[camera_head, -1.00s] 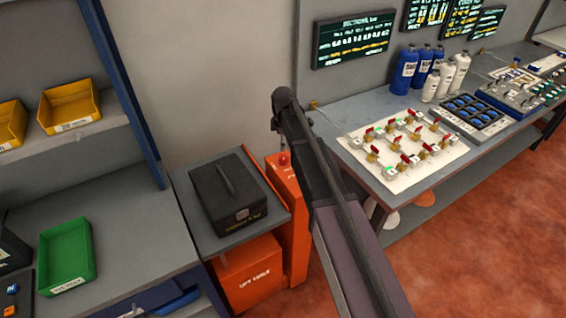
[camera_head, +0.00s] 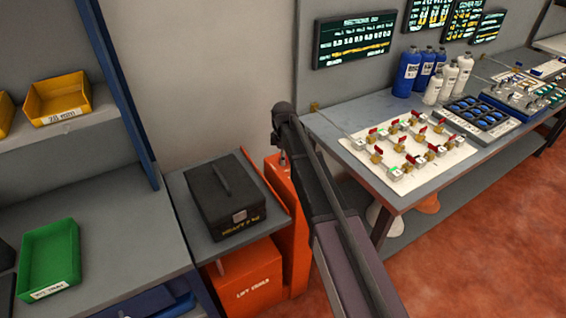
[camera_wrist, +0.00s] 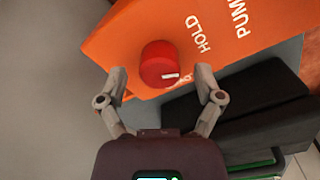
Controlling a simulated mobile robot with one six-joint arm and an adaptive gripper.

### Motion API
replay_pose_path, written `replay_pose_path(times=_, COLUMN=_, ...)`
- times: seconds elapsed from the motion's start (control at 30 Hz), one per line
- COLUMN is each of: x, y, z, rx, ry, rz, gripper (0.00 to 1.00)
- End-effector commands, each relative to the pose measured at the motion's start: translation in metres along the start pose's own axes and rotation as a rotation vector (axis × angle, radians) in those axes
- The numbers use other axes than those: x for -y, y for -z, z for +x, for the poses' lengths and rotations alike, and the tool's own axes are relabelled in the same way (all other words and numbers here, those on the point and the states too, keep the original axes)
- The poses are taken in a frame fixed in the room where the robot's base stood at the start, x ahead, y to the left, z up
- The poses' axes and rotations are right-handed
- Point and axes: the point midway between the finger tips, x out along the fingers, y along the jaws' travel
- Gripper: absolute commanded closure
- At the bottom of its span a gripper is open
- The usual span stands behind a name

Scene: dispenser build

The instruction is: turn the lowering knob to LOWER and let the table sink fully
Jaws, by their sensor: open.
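The red round knob (camera_wrist: 157,61) sits on the orange panel (camera_wrist: 125,42) in the wrist view. Its white mark is at the lower right of its face. HOLD and PUMP are printed to its right; another label near its lower right is partly hidden. My gripper (camera_wrist: 162,75) is open, one finger either side of the knob's lower part; I cannot tell whether they touch it. In the head view, the lift table's grey platform (camera_head: 194,222) stands beside an orange column (camera_head: 291,222) and carries a black box (camera_head: 225,197). My arm partly covers the column's top.
An orange housing (camera_head: 245,275) lies below the platform. A shelf rack with a yellow bin (camera_head: 58,98) and a green bin (camera_head: 48,260) stands left. A workbench (camera_head: 345,108) with a valve board (camera_head: 372,172) and bottles is close on the right.

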Motion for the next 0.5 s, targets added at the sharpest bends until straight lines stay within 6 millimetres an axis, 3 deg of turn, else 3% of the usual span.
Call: replay_pose_path(times=0.5, x=0.0, y=0.0, z=0.0079, rx=0.0, ry=0.0, rz=0.0, gripper=0.15)
